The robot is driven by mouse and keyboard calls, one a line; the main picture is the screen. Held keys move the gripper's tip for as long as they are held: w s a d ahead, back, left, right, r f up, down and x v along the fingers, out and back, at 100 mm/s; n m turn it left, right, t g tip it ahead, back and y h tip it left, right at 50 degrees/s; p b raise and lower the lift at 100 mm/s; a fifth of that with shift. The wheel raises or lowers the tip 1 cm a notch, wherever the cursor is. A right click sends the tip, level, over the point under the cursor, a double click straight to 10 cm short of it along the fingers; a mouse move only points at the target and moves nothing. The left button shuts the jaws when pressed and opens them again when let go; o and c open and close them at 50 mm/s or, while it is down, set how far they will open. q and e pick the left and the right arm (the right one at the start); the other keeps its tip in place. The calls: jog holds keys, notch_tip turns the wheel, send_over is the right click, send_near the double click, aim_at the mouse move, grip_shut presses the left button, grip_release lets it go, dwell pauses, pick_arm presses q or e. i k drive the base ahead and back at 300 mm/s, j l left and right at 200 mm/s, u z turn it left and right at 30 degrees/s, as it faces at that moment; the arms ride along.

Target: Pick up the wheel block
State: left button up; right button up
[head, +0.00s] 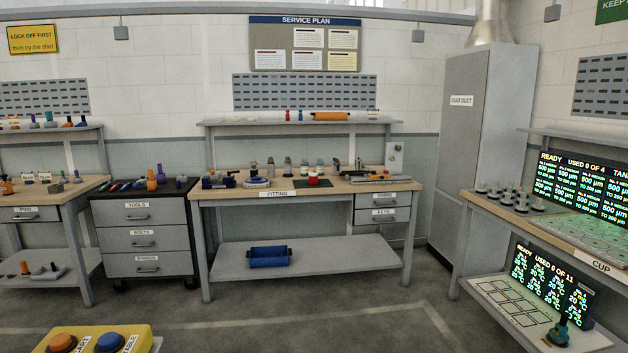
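I cannot make out for certain which item is the wheel block. On the fitting bench (330,190), a small red and white item (314,180) sits on a dark green mat (328,184). A dark blue item (218,182) stands at the bench's left end. Several small grey and green-topped fittings (287,166) stand along its back. Neither of my grippers shows in the head view.
A grey drawer cabinet (144,241) stands left of the bench. A tall grey cabinet (475,150) stands to its right. A yellow box with orange and blue buttons (92,336) is at the front left. Screens (585,185) stand at the right. The floor before the bench is clear.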

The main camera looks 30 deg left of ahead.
aim_at(313, 175)
jog(key=i+u, duration=0.35)
jog(key=i, duration=0.25)
jog(key=i+j+u, duration=0.2)
jog(key=i+u, duration=0.25)
jog(key=i, duration=0.55)
jog(key=i+l+u, duration=0.15)
jog(key=i+u, duration=0.35)
jog(key=i, duration=0.5)
jog(key=i+z, duration=0.1)
jog(key=i, duration=0.5)
jog(key=i+z, duration=0.15)
jog(key=i, duration=0.4)
jog(key=i+j+z, duration=0.1)
jog(key=i, duration=0.45)
jog(key=i+j+z, duration=0.15)
jog(key=i, duration=0.45)
jog(key=j, duration=0.1)
